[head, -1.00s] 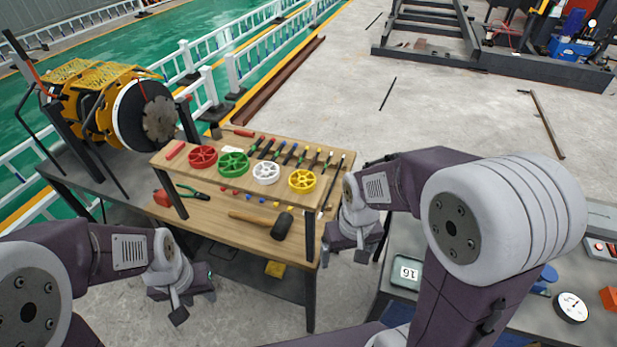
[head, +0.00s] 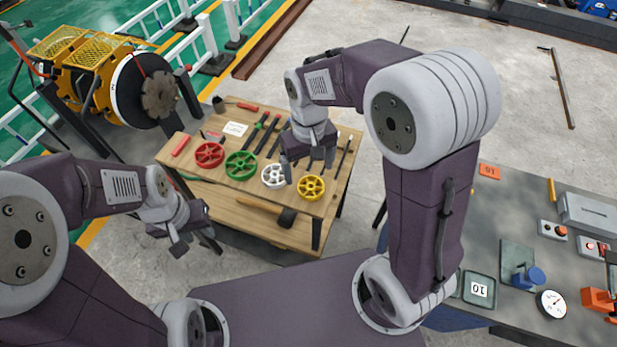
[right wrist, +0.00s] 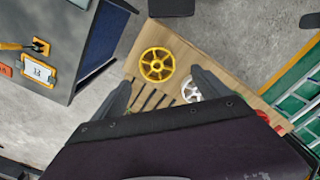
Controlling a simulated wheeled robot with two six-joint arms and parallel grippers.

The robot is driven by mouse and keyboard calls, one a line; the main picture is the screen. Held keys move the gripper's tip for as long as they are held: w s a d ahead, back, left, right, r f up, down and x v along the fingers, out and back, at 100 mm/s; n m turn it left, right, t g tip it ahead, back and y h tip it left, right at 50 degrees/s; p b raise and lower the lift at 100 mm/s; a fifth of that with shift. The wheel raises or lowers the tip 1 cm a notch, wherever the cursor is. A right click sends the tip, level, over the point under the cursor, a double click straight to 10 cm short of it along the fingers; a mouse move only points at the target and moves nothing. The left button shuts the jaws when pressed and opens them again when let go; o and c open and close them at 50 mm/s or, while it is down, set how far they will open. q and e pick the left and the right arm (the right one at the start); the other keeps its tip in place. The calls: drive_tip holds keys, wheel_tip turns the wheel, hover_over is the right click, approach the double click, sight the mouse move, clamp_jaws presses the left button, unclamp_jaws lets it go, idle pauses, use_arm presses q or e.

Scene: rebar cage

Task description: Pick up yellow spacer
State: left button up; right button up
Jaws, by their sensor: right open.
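The yellow spacer (head: 311,188), a spoked wheel shape, lies at the right end of a row of spacers on the raised wooden shelf (head: 215,185). My right gripper (head: 308,165) hangs open above the shelf, just behind the yellow and white spacers, and holds nothing. In the right wrist view the yellow spacer (right wrist: 157,65) shows whole, between and slightly beyond the open fingertips (right wrist: 160,80). The white spacer (head: 274,175) is beside it, partly hidden by a finger in the right wrist view. My left gripper (head: 196,245) is low, left of the workbench, with its fingers apart and empty.
A green spacer (head: 241,164) and a red spacer (head: 209,155) continue the row leftward. Several dark-handled tools lie behind them. A mallet (head: 262,210) lies on the lower board. A yellow and black machine (head: 95,75) stands at the left; a grey table (head: 555,215) is at the right.

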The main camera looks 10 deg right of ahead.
sight(312, 185)
drive_tip(key=shift+s+f, duration=0.35)
drive_tip(key=shift+s, duration=0.3)
drive_tip(key=shift+s+f, duration=0.25)
drive_tip(key=shift+w+d+f, duration=0.15)
drive_tip(key=shift+w+f, duration=0.05)
drive_tip(key=shift+w, duration=0.05)
drive_tip(key=f+p, duration=0.1)
drive_tip(key=f, duration=0.1)
drive_tip(key=w+f+p, duration=0.1)
drive_tip(key=f, duration=0.1)
drive_tip(key=shift+w+d+f, duration=0.1)
drive_tip(key=shift+d+f, duration=0.1)
drive_tip(key=shift+f, duration=0.4)
drive_tip(key=shift+s, duration=0.5)
drive_tip(key=shift+c, duration=0.7)
drive_tip(key=shift+w, duration=0.15)
drive_tip(key=c, duration=1.5)
use_arm(q)
wheel_tip(312, 185, up, 3)
drive_tip(key=shift+s+d+f, duration=0.1)
drive_tip(key=shift+s+f, duration=0.05)
drive_tip(key=shift+f, duration=0.05)
